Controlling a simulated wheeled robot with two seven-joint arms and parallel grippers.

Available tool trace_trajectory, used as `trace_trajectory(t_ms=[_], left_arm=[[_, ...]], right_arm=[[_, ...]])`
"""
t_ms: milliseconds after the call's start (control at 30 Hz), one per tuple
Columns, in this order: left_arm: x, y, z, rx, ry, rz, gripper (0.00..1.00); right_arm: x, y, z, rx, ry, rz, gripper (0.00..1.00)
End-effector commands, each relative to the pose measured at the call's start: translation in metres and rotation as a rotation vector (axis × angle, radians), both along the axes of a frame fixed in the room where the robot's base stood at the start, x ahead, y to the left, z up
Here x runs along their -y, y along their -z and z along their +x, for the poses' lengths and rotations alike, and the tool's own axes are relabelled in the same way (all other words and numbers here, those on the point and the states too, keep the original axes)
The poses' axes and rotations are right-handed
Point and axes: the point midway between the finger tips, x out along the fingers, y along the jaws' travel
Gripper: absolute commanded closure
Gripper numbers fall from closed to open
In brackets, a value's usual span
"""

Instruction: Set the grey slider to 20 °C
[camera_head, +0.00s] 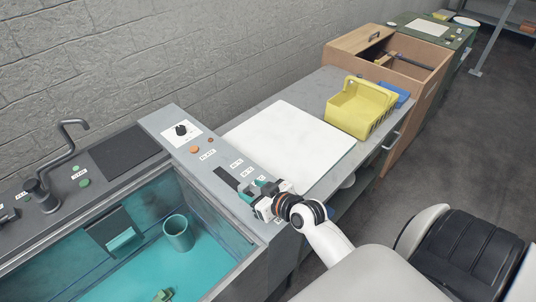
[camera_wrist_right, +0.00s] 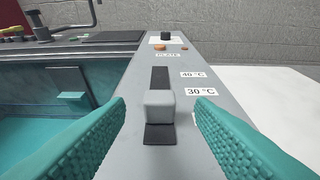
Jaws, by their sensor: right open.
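The grey slider (camera_wrist_right: 159,105) is a small block on a dark slot (camera_wrist_right: 159,78) in the grey control panel. It stands about level with the 30 °C label (camera_wrist_right: 201,92), or slightly nearer to me. The 40 °C label (camera_wrist_right: 193,75) is farther up the slot. The right finger covers another label below, so I cannot read 20 °C. My right gripper (camera_head: 253,190) is open, its teal ribbed fingers either side of the slider with visible gaps. In the head view the gripper hides the slider. My left gripper is out of view.
A teal-lined tank (camera_head: 215,263) with a cup (camera_head: 178,233) in it lies left of the panel. A black knob (camera_head: 181,130) and orange button (camera_head: 195,149) sit farther up the panel. A white sheet (camera_head: 290,140) and yellow bin (camera_head: 358,108) lie on the bench to the right.

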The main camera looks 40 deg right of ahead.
Motion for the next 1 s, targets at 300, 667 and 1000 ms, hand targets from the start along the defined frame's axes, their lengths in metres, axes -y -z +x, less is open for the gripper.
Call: trace_trajectory(t_ms=[300, 667, 1000], left_arm=[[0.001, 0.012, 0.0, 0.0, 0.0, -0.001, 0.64], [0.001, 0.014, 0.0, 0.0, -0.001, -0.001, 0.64], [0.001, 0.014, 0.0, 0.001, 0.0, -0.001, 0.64]], right_arm=[[0.008, -0.022, -0.058, -0.002, -0.001, -0.002, 0.51], [0.01, -0.029, -0.07, 0.0, 0.0, 0.002, 0.51], [0.01, -0.029, -0.07, -0.001, 0.0, 0.001, 0.51]])
